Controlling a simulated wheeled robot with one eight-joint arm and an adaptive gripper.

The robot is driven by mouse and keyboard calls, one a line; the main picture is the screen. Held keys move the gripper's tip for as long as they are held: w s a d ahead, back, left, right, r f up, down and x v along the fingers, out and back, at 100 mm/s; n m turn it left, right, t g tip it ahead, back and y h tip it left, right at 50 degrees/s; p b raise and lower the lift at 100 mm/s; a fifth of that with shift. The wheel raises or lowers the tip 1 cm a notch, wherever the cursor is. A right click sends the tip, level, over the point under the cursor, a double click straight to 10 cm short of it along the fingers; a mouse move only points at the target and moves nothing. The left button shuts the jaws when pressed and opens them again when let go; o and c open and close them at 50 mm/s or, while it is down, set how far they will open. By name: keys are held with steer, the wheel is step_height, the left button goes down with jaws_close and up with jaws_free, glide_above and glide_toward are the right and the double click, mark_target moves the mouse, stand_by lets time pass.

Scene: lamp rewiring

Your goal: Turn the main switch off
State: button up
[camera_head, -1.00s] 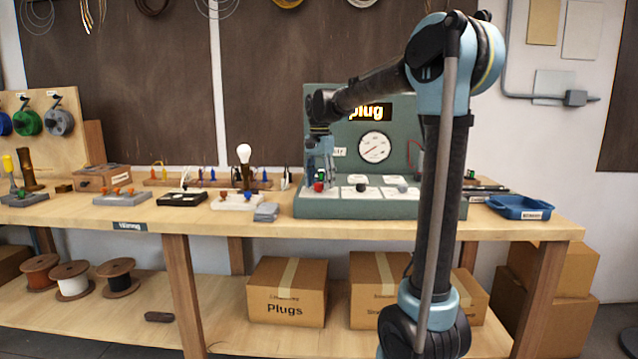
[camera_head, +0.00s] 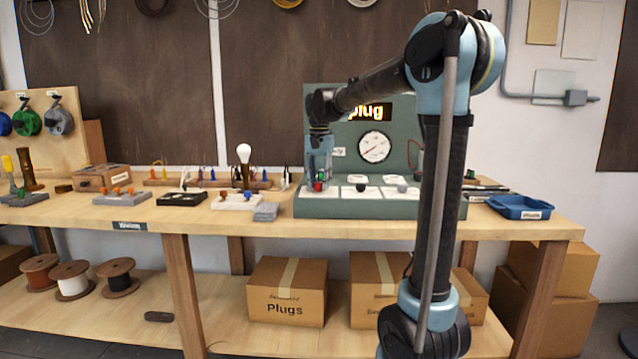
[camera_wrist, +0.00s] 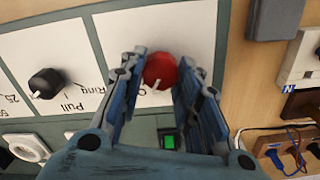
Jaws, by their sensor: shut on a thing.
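A red round knob (camera_wrist: 160,70) with a small white pointer sits on a white plate of the green test panel (camera_head: 380,210). My gripper (camera_wrist: 158,78) points down at the panel's left end, with one finger on each side of the knob, shut on it. In the head view my gripper (camera_head: 318,182) covers most of that corner, and a bit of red (camera_head: 318,187) shows between its fingers. A small green-lit piece (camera_wrist: 168,142) shows beside the gripper in the wrist view. No legible label names the main switch.
A black knob (camera_wrist: 45,83) sits on the neighbouring plate. The panel's upright back carries a round dial (camera_head: 374,147) and a lit "plug" sign. A lamp-bulb board (camera_head: 236,201) and a grey block (camera_head: 265,212) stand left of the panel; a blue tray (camera_head: 520,207) is at right.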

steer(key=n, duration=0.4)
steer(key=shift+n, duration=0.3)
steer(key=n, duration=0.3)
steer(key=shift+n, duration=0.3)
steer(key=n, duration=0.3)
steer(key=shift+n, duration=2.1)
steer(key=o, duration=1.1)
steer(key=shift+c, duration=0.2)
